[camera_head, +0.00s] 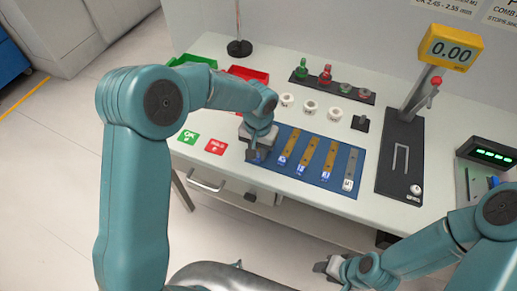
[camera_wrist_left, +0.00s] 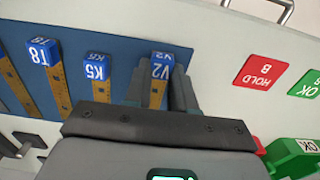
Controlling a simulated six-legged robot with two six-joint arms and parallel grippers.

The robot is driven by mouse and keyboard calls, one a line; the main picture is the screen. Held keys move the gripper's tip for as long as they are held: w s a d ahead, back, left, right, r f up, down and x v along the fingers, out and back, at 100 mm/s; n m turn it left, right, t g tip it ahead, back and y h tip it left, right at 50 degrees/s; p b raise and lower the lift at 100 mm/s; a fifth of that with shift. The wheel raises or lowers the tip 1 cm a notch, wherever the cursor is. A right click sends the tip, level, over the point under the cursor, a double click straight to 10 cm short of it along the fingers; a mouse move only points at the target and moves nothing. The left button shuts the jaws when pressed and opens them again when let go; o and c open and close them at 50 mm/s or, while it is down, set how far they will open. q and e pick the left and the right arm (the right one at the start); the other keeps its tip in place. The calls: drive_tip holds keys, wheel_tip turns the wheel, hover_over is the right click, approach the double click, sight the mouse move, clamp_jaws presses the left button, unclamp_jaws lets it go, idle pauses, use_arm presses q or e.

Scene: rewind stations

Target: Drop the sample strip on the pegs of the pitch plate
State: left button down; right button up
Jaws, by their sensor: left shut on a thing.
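My left gripper (camera_head: 258,150) is down at the left end of the blue mat (camera_head: 268,180). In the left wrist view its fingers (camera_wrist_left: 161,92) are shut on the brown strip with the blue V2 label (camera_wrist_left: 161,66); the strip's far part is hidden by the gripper. The strip still appears to be at the mat. Strips K5 (camera_wrist_left: 96,66) and T8 (camera_wrist_left: 43,52) lie beside it.
A black gauge stand (camera_head: 401,150) with a yellow 0.00 display (camera_head: 451,46) stands right of the mat. A device with a green display (camera_head: 487,153) is at the far right. White rings (camera_head: 310,107) and a rack of knobs (camera_head: 325,78) are behind. Green and red trays (camera_head: 248,73) stand back left.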

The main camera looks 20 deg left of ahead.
use_arm(q)
drive_tip(key=shift+f, duration=0.2)
drive_tip(key=c, duration=0.9)
unclamp_jaws()
drive_tip(key=shift+c, duration=0.2)
drive_tip(key=shift+r, duration=0.15)
wheel_tip(320, 180, up, 12)
drive_tip(key=shift+r, duration=0.15)
drive_tip(key=shift+s, duration=0.1)
